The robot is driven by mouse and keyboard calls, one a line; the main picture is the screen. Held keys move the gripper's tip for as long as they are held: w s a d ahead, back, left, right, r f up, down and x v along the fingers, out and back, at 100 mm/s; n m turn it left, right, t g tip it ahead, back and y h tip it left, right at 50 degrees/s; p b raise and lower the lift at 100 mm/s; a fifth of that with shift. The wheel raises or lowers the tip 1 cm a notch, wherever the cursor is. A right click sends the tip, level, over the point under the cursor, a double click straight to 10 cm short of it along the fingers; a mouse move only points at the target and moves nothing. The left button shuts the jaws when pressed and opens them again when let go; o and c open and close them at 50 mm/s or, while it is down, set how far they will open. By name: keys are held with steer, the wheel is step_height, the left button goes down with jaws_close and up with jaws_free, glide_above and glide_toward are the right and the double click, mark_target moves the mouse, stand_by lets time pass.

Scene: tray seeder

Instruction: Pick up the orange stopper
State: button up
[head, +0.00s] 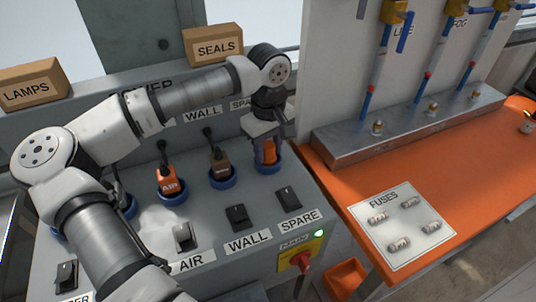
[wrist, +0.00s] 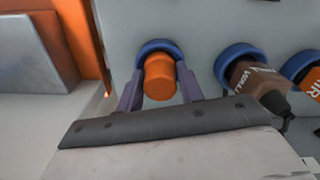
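The orange stopper (head: 269,152) sits in the blue-ringed socket (head: 268,168) at the right end of the socket row, behind the SPARE label. In the wrist view the stopper (wrist: 159,77) stands between the two purple-grey fingers of my gripper (wrist: 160,82), with the blue ring (wrist: 158,46) just beyond it. In the head view my gripper (head: 269,148) comes down over the stopper, one finger on each side. The fingers lie very close to its sides; I cannot tell whether they touch it. The stopper's lower end is hidden in the socket.
A brown WALL plug (head: 220,160) stands in the neighbouring socket, with an orange AIR plug (head: 169,181) further left. Black switches (head: 237,217) line the panel front. A white upright board (head: 345,70) rises close to the right of my gripper. A FUSES card (head: 402,226) lies on the orange bench.

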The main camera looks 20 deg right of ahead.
mark_target(268, 145)
steer(key=c, duration=0.6)
steer(key=shift+r, duration=0.1)
steer(key=shift+r+b, duration=1.15)
steer(key=shift+r, duration=8.75)
